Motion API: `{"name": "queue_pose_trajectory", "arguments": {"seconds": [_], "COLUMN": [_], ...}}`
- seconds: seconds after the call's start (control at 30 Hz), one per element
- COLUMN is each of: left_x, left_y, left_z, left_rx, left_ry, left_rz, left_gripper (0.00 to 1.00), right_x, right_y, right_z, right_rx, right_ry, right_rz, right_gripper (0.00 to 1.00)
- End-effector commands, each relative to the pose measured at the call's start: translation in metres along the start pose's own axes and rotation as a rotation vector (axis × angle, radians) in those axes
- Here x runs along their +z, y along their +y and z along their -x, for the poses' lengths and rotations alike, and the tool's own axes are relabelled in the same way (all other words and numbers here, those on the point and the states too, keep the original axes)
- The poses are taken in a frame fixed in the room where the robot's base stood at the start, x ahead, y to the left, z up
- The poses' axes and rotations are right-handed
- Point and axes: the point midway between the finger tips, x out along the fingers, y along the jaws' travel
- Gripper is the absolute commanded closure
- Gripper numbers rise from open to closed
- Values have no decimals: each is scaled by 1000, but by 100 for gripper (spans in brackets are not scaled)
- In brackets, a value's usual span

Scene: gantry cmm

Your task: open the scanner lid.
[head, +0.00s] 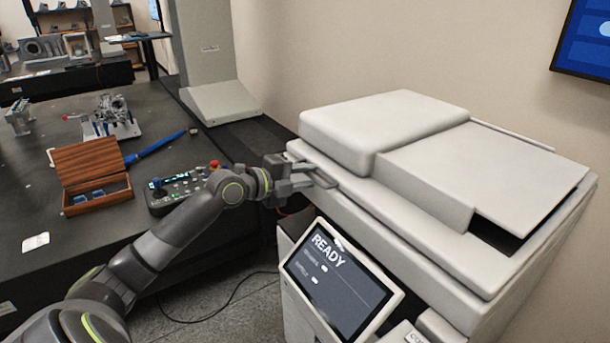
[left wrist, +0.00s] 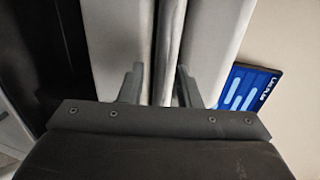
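The scanner (head: 420,250) is a large pale machine at the right. Its lid (head: 400,175) lies flat and closed on top, with a raised block at the back left and a panel beside it. My left gripper (head: 314,176) is at the lid's left edge, near a grey handle-like bar. In the left wrist view its two fingers (left wrist: 158,82) stand apart on either side of a narrow grey bar (left wrist: 168,45), with a visible gap at the left finger. Whether the right finger touches the bar is unclear. My right gripper is not in view.
A tilted screen reading READY (head: 338,278) sits on the scanner's front, below my left gripper. A dark table (head: 95,235) at left carries a wooden box (head: 95,180), a control panel (head: 178,188) and metal parts. A wall stands behind the scanner.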

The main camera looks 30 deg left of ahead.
Motion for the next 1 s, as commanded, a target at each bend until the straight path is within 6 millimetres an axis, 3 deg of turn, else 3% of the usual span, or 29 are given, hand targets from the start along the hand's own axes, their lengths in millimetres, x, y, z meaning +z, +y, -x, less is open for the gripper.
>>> {"name": "queue_pose_trajectory", "arguments": {"seconds": [0.3, 0.57, 1.0], "left_x": [0, 0, 1], "left_y": [0, 0, -7], "left_z": [-2, -2, -3], "left_rx": [0, 0, 7], "left_ry": [0, 0, 0], "left_rz": [-1, -1, -1], "left_gripper": [70, 100, 100], "right_x": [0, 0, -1], "right_y": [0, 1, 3], "right_z": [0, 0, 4], "right_rx": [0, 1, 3], "right_ry": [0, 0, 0], "right_rz": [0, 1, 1], "right_gripper": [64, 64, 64]}}
